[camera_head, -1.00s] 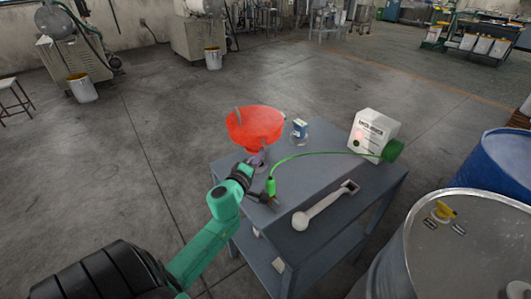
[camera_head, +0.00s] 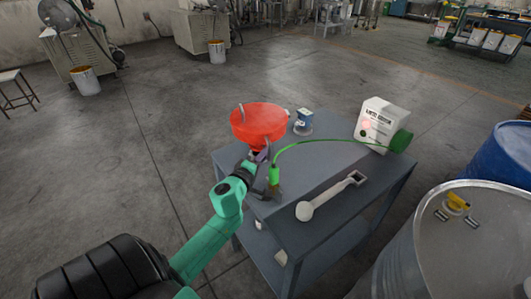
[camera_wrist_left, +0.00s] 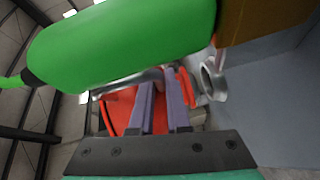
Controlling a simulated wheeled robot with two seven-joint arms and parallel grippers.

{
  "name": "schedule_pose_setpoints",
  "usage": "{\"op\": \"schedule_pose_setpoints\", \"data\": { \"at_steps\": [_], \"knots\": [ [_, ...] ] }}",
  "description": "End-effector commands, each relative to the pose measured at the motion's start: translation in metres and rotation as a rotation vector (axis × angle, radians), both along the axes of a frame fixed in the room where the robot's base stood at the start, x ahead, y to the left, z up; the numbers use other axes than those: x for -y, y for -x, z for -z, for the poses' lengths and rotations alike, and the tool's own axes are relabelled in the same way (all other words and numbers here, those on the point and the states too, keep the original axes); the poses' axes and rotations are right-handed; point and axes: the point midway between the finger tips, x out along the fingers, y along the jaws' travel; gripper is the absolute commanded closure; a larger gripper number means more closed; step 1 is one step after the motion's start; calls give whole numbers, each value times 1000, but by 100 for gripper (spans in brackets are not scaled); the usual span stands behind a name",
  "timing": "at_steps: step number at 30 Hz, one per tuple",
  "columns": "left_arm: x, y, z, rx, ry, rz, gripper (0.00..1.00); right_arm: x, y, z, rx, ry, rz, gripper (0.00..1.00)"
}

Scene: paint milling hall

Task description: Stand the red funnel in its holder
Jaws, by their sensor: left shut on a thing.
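The red funnel (camera_head: 259,126) is at the left back corner of the grey table, its wide mouth facing up. Its lower part is hidden behind my left gripper (camera_head: 262,157), which is shut on it. In the left wrist view the fingers (camera_wrist_left: 160,108) reach to the red funnel (camera_wrist_left: 118,108), largely covered by a green body in front. A grey metal ring (camera_wrist_left: 212,82) shows just right of the fingers; it may be the holder. I cannot tell whether the funnel's spout is in it. My right gripper is not in view.
On the table (camera_head: 325,160) lie a white ladle-like tool (camera_head: 325,198) and a green-handled tool (camera_head: 274,175) with a green hose. A steel drum (camera_head: 440,245) stands close right.

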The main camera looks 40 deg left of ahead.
Motion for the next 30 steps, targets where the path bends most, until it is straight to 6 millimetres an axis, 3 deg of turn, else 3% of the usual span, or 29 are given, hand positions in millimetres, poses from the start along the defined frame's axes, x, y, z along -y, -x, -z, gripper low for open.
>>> {"op": "schedule_pose_setpoints", "data": {
  "at_steps": [8, 16, 30],
  "knots": [
    [0, 0, -1, 3, -2, 1, 100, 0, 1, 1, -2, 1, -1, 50],
    [0, -1, 12, 4, -2, 1, 100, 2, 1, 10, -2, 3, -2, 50],
    [0, -1, 12, 4, 1, 1, 100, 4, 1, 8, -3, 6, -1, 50]
  ]
}}
